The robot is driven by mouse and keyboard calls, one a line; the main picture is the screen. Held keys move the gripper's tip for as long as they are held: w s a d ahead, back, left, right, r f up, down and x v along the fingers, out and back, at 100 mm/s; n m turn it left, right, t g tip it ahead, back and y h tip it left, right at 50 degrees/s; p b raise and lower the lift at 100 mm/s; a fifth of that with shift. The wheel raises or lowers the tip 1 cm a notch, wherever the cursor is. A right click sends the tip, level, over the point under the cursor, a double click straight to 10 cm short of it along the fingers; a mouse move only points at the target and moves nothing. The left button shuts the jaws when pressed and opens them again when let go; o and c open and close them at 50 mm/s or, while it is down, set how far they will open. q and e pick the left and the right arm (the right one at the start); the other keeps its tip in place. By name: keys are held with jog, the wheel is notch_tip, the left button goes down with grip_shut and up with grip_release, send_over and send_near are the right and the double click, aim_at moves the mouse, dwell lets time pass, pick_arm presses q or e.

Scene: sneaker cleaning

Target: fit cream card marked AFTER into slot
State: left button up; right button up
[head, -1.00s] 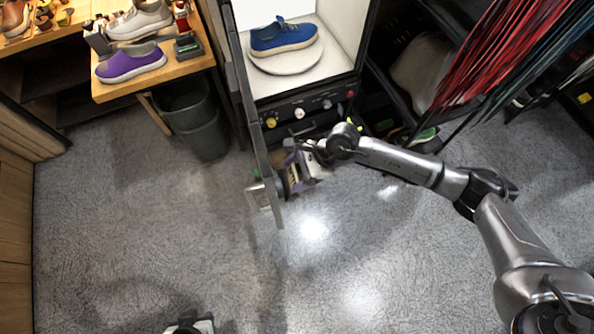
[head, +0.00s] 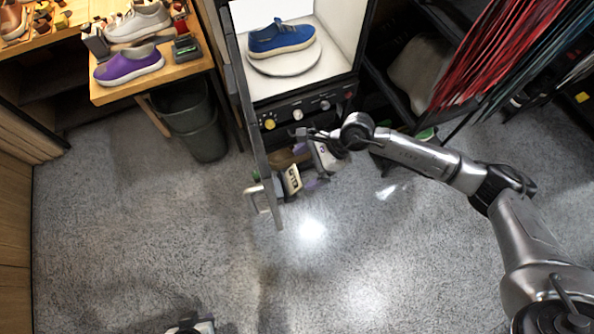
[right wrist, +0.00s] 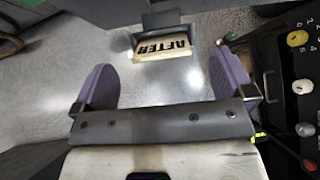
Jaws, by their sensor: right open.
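The cream card marked AFTER (right wrist: 162,48) sits in a grey holder (right wrist: 158,22) in the right wrist view, its lettering upside down there. How deep it sits in the slot I cannot tell. In the head view the card (head: 292,180) is beside the open cabinet door (head: 259,135). My right gripper (right wrist: 164,80) is open and empty, its purple fingers spread, with the card beyond them and apart from them. My left gripper (head: 190,326) shows only partly at the bottom edge of the head view; its fingers cannot be made out.
The cabinet holds a blue sneaker (head: 281,38) on a round white turntable (head: 285,62). A knob panel (head: 310,108) lies under it, close to my right gripper. A table with a purple shoe (head: 129,65) and a bin (head: 195,120) stand left. The floor in front is clear.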

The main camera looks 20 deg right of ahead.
jog(key=v, duration=0.9)
dwell(0.3)
